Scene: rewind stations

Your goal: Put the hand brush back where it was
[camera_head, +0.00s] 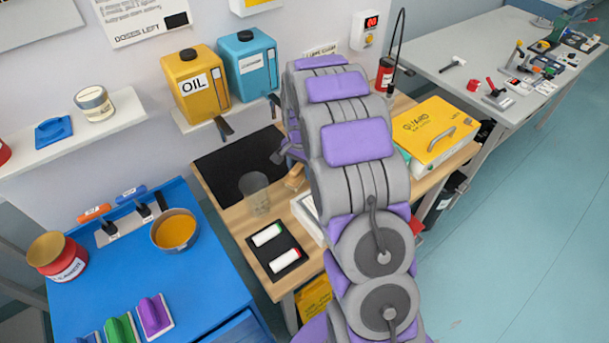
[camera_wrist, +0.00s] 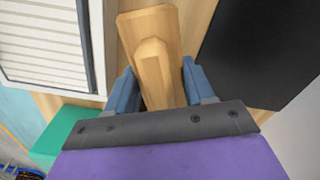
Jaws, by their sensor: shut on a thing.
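The hand brush (camera_wrist: 150,32) is a light wooden piece with a raised handle, seen from above in the wrist view. My gripper (camera_wrist: 158,78) has its two blue-grey fingers on either side of the handle and is shut on it. In the head view a small part of the wooden brush (camera_head: 295,178) shows over the wooden bench, beside my arm. My arm hides most of the gripper there. The bristles are not visible, and I cannot tell whether the brush touches the bench.
A black mat (camera_head: 225,165) lies beside the brush, and a white slatted box (camera_wrist: 52,40) is close on its other side. Oil (camera_head: 197,85) and blue cans sit on the shelf above.

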